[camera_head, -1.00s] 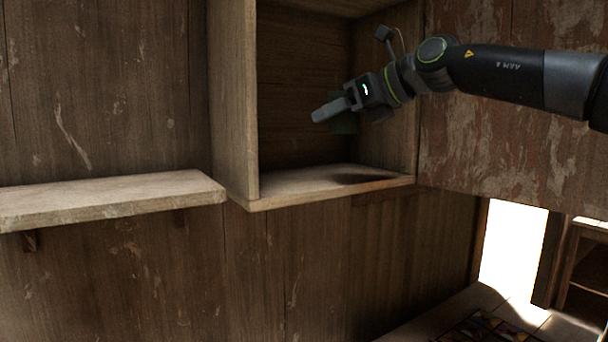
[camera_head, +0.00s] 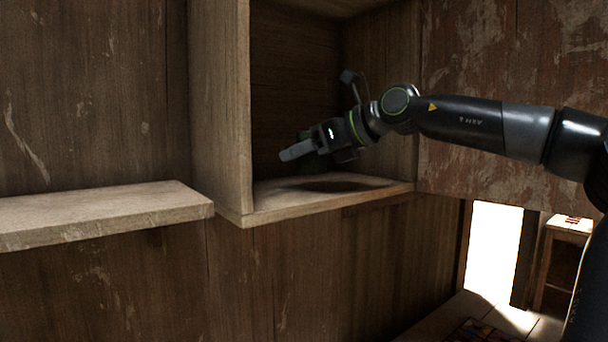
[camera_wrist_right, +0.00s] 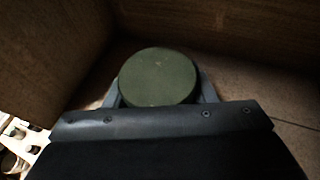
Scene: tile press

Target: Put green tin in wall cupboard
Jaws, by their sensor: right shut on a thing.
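The wall cupboard (camera_head: 222,100) is an open-fronted wooden box in the middle of the head view, with an inner floor board. My right gripper (camera_head: 298,150) is inside the cupboard opening, low above its floor. It is shut on the green tin (camera_wrist_right: 158,78), whose round dark green top sits between the fingers in the right wrist view. In the head view the tin is mostly hidden behind the gripper and in shadow. I cannot tell whether the tin touches the cupboard floor. My left gripper is not in view.
A worn reddish panel (camera_head: 520,60) stands right of the cupboard. A small stool (camera_head: 562,240) is at the far right, near a bright opening. The visible cupboard floor is clear.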

